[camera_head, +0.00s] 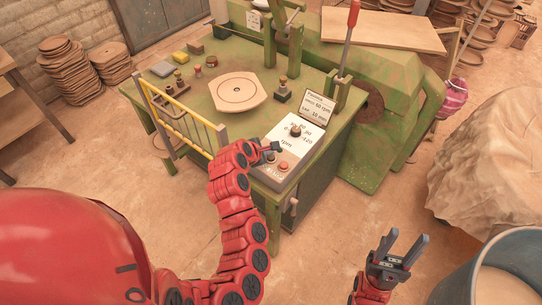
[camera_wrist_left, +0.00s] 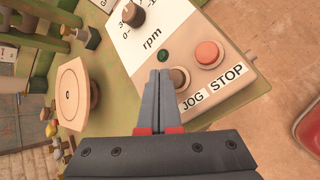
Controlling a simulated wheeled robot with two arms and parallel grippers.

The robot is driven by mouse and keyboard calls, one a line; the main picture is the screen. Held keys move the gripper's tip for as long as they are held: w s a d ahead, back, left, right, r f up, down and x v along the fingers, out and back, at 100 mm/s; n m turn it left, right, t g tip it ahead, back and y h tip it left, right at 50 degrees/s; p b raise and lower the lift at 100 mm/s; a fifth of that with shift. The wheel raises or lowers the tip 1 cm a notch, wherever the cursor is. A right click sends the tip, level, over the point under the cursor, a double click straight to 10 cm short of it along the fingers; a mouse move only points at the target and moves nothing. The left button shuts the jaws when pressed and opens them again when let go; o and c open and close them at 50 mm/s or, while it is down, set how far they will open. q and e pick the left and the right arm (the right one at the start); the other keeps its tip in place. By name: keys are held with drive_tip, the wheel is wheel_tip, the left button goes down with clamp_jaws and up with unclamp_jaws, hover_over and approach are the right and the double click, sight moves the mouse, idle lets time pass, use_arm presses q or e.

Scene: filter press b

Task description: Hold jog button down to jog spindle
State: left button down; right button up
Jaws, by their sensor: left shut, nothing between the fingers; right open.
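The control panel (camera_head: 300,145) sits on the front corner of the green machine table. In the left wrist view, the JOG button (camera_wrist_left: 180,76) is a dull brown cap beside the red STOP button (camera_wrist_left: 208,53). My left gripper (camera_wrist_left: 160,72) is shut and empty, its fingertips overlapping the left edge of the JOG button; I cannot tell whether they touch it. In the head view, my left gripper (camera_head: 275,147) is over the panel and hides the JOG button. The STOP button (camera_head: 283,166) shows there. My right gripper (camera_head: 393,244) is open and empty, low at the right.
A black rpm knob (camera_head: 295,131) and a small green lamp (camera_wrist_left: 164,55) are on the panel. A pale octagonal plate (camera_head: 238,92) lies on the table behind. A yellow rail (camera_head: 183,122) edges the table's left. A grey bin (camera_head: 500,270) stands near my right gripper.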

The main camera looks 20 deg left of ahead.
sight(268, 158)
use_arm(q)
drive_tip(key=shift+f, duration=0.4)
drive_tip(key=shift+f+b, duration=0.5)
idle(1.3)
idle(0.6)
drive_tip(key=shift+r+p, duration=0.6)
drive_tip(key=shift+r, duration=0.35)
drive_tip(key=shift+r, duration=0.1)
drive_tip(key=shift+r+p, duration=1.7)
drive_tip(key=shift+r, duration=0.7)
